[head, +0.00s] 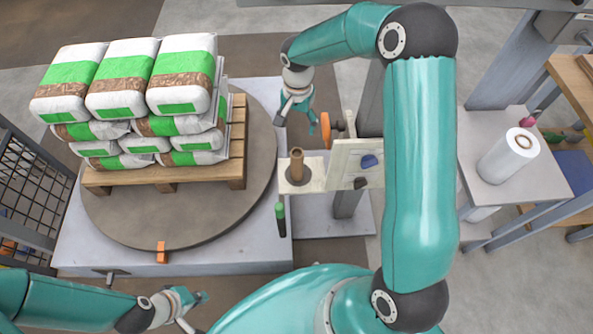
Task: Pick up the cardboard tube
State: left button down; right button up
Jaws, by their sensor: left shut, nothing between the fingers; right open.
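The brown cardboard tube (297,164) stands upright on a small cream shelf (287,186) right of the turntable. A dark round base shows around its foot. My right gripper (296,124) is open and empty. It appears beyond the tube, above it in the picture, with its fingers apart from it. My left gripper (197,309) is shut and empty at the bottom left, well away from the tube.
White and green bags (122,88) are stacked on a wooden pallet (237,150) on the round turntable (150,222). A cream panel (345,163) and an orange disc (337,124) are close to the tube.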

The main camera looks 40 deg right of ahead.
aim_at(297, 152)
notch_tip(297, 152, down, 11)
jog(key=shift+f, duration=0.1)
jog(key=shift+a+f+b, duration=0.15)
jog(key=shift+f+b, duration=0.15)
jog(key=shift+f, duration=2.35)
jog(key=c, duration=1.2)
jog(key=shift+c, duration=0.2)
jog(key=shift+r, duration=0.1)
